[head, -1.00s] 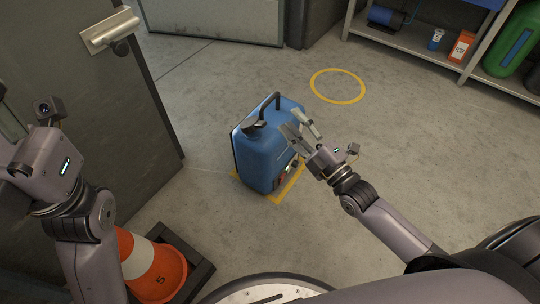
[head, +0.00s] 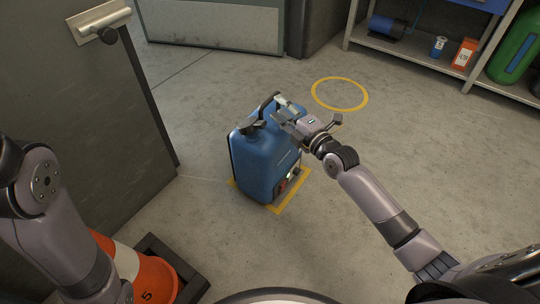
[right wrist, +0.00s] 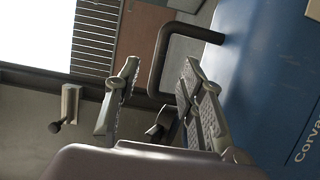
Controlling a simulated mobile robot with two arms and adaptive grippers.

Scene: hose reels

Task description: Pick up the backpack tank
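The blue backpack tank (head: 265,165) stands upright on the floor on a yellow-marked square, with a dark cap and a dark carry handle (head: 267,103) on top. My right gripper (head: 281,109) is at the top of the tank, beside the handle. In the right wrist view its fingers (right wrist: 155,95) are spread apart, with the handle (right wrist: 160,60) ahead of and partly between them; I see no grip on it. The tank's blue side (right wrist: 265,80) fills the right of that view. My left arm is at the left edge of the head view; its gripper is out of frame.
A yellow circle (head: 340,94) marks bare floor behind the tank. A shelf (head: 420,60) with cans and a green cylinder (head: 515,55) is at the upper right.

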